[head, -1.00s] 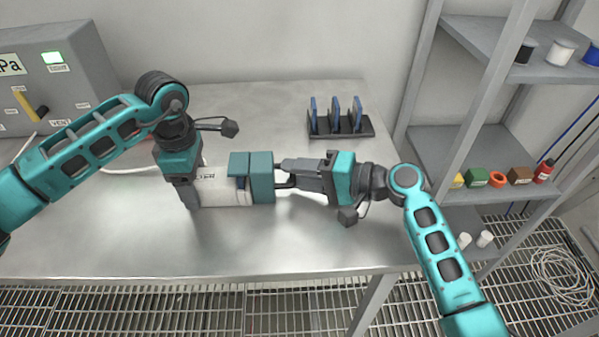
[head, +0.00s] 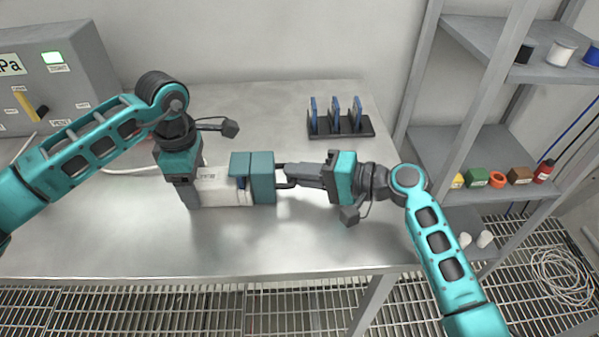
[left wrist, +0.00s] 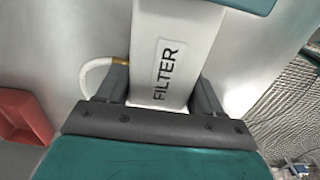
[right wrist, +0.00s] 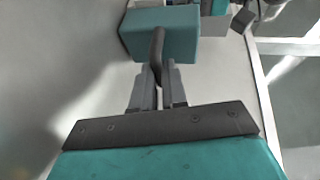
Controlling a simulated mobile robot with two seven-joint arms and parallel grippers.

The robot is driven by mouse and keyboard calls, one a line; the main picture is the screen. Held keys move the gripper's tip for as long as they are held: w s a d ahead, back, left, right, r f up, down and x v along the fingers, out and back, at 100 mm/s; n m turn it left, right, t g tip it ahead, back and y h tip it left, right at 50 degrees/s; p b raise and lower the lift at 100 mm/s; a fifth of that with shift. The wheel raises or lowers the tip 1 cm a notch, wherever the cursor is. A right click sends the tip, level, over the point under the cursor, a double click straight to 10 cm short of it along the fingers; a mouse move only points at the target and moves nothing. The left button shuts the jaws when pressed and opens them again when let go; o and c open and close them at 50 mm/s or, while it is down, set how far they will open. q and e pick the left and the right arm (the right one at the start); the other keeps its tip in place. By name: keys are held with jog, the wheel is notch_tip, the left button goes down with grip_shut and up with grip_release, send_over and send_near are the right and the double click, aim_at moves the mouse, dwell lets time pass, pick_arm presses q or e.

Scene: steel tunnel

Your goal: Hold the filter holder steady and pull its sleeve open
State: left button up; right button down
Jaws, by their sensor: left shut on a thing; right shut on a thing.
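The filter holder lies on the steel table, its pale body (head: 222,191) lettered FILTER in the left wrist view (left wrist: 182,40). My left gripper (head: 188,188) is shut across the body near its left end, one finger on each side (left wrist: 162,92). The teal sleeve (head: 262,177) is at the body's right end, with a dark handle. My right gripper (head: 286,177) is shut on that handle, which stands between its fingers in the right wrist view (right wrist: 157,78). A second teal part (head: 239,164) adjoins the sleeve, with a small dark blue piece (head: 241,183) below it.
A black rack (head: 345,127) with several blue plates stands at the back right of the table. Shelves (head: 470,150) stand to the right. The table's front is clear.

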jog(key=d, duration=0.4)
jog(key=shift+d+f, duration=0.15)
jog(key=shift+d, duration=0.1)
pick_arm(q)
jog(key=shift+a, duration=0.1)
pick_arm(e)
jog(key=c, duration=1.2)
grip_release()
jog(key=shift+a, duration=0.1)
jog(key=v, duration=1.2)
